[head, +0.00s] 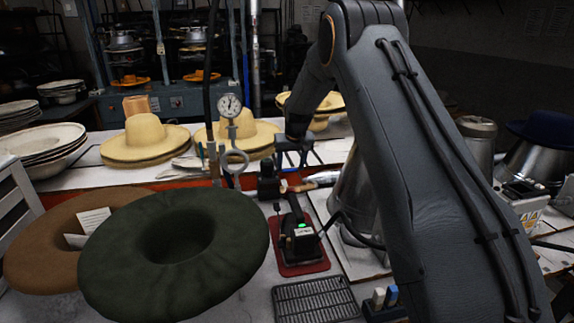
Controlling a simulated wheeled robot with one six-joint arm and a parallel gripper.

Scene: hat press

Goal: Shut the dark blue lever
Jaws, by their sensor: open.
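A pressure gauge (229,106) stands on a thin pipe with a ring-shaped loop (234,161) in the middle of the head view. Small upright handles (212,156) stand just left of the pipe. One looks dark bluish, but it is too small to tell surely whether it is the dark blue lever or how it is set. My gripper (298,160) is open and empty, to the right of the gauge pipe and apart from it, with its fingers pointing down over the bench. My arm hides much of the right side.
A dark green hat (137,260) and a brown hat (42,262) fill the front left. A black iron (296,230) rests on a red pad (304,268). Straw hats (146,140) lie behind the gauge. A metal pot (352,197) stands close to my arm.

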